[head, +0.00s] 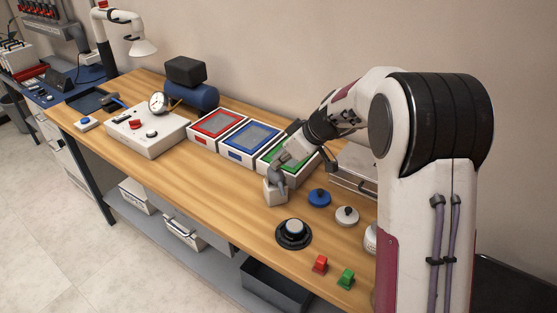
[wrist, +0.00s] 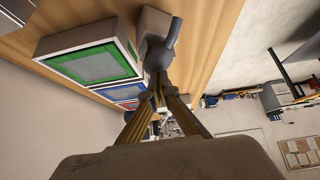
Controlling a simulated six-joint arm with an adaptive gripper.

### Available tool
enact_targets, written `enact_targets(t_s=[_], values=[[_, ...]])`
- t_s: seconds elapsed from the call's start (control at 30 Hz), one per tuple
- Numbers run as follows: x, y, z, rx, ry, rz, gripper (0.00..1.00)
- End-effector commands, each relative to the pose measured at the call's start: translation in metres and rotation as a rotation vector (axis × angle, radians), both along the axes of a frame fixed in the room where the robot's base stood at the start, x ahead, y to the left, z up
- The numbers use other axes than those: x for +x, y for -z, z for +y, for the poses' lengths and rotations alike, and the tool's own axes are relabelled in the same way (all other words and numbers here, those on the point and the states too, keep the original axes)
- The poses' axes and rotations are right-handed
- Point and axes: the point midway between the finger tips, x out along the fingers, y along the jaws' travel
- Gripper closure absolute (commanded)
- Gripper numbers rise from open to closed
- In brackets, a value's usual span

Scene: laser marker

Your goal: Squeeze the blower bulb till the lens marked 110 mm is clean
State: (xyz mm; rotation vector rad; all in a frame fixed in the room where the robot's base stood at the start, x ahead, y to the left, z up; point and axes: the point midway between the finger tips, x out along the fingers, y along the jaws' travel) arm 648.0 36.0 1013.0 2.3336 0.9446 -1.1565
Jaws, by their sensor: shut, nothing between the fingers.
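A grey blower bulb (head: 277,174) stands upright on a pale block (head: 275,194) at mid-bench. It also shows in the wrist view (wrist: 160,57). My gripper (wrist: 163,90) is shut and empty, its fingertips close to the bulb; I cannot tell whether they touch it. In the head view my wrist comes down over the green-framed tray, behind the bulb. No 110 mm mark is readable, so I cannot tell the lens.
Red (head: 217,125), blue (head: 249,141) and green-framed (wrist: 90,60) trays line the back of the bench. Small red (head: 320,265) and green (head: 346,279) pieces lie near the front. The front-left bench top is clear.

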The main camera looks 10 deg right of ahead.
Motion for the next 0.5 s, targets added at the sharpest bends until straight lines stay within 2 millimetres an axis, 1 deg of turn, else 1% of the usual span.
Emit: enact_targets(t_s=[0.17,0.3,0.37,0.5], values=[[0.000,0.003,0.000,0.000,0.000,0.002,1.00],[0.000,0.015,0.000,0.002,0.000,0.003,1.00],[0.000,0.018,0.000,0.000,-0.001,0.003,1.00],[0.000,0.019,0.000,-0.001,-0.001,0.002,1.00]])
